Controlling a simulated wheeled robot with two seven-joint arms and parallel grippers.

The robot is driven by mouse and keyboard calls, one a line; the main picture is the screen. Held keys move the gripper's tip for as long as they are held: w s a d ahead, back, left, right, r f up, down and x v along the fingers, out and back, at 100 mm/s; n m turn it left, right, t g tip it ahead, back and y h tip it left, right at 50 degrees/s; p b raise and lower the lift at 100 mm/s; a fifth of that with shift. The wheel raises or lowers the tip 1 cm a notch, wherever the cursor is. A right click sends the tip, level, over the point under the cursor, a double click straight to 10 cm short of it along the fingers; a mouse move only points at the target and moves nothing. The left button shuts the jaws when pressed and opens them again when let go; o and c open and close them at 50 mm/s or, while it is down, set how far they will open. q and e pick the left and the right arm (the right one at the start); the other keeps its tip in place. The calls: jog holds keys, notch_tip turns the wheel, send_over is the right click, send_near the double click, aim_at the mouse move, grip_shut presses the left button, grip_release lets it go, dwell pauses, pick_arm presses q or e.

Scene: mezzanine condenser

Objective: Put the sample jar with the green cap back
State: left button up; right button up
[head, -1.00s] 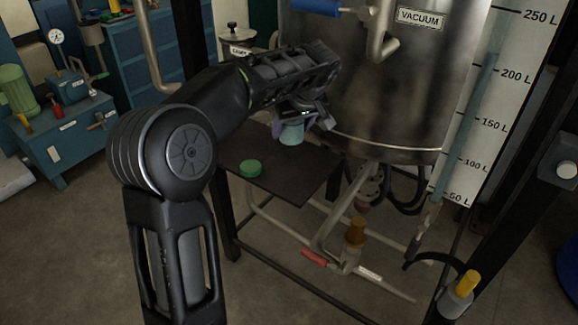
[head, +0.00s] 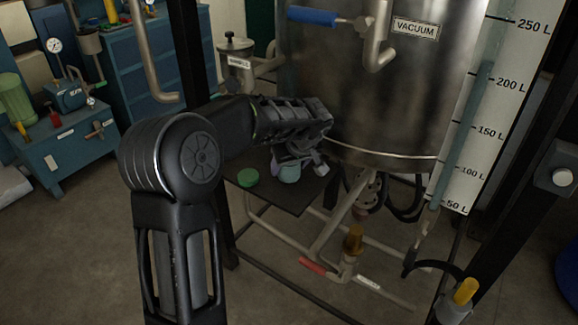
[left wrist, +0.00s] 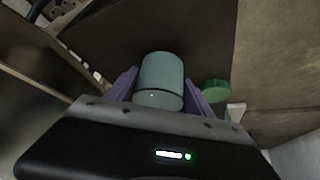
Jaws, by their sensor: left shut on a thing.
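My left gripper (head: 292,160) is shut on a pale teal sample jar (head: 289,174), low over the dark shelf plate (head: 292,201) beside the steel tank. In the left wrist view the jar (left wrist: 160,80) sits between the two purple fingers of the left gripper (left wrist: 162,95). I see no green cap on the jar. A flat green cap (head: 248,177) lies on the plate, left of the jar; it also shows in the left wrist view (left wrist: 216,90), apart from the fingers. I cannot tell whether the jar touches the plate. My right gripper is not in view.
The steel tank (head: 385,100) stands close to the right of my left gripper. Pipes and a brown-topped valve (head: 353,240) with a red handle (head: 312,267) are below the plate. A lidded steel pot (head: 236,62) stands behind. A black frame post (head: 196,50) is nearby.

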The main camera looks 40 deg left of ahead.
pick_arm(q)
jog(key=shift+f, duration=0.2)
jog(key=shift+f+b, duration=0.1)
jog(key=shift+b, duration=0.2)
jog(key=o, duration=1.7)
jog(key=shift+c, duration=0.2)
jog(key=shift+r+p, duration=0.3)
jog(key=shift+p, duration=0.05)
jog(key=v, duration=1.1)
jog(key=shift+d+r+b, duration=0.25)
jog(key=shift+r+b, duration=0.05)
jog(key=shift+b, duration=0.15)
jog(key=shift+s, duration=0.15)
